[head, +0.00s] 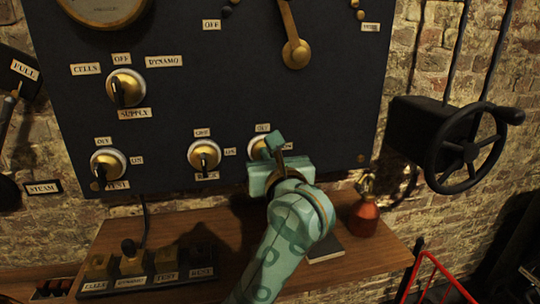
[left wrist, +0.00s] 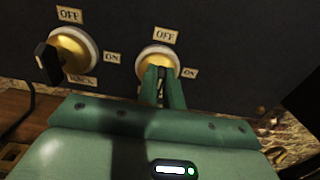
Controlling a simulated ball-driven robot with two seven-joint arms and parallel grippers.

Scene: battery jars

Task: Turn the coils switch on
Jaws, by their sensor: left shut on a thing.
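My left gripper (head: 272,146) is at the right-hand brass switch (head: 257,148) in the bottom row of the dark panel. It also shows in the left wrist view (left wrist: 163,72), with its two green fingers shut on the switch's knob. This switch (left wrist: 158,53) has an OFF label above and an ON label to its right. Its name plate is hidden behind my gripper, so I cannot read "coils" on it. The fingers hide most of the knob, and they point roughly upright, towards OFF. My right gripper is not in view.
A middle switch (head: 204,156) and a left switch (head: 108,163) sit in the same row. A supply switch (head: 125,87) is above. A black handwheel (head: 466,148) stands at right.

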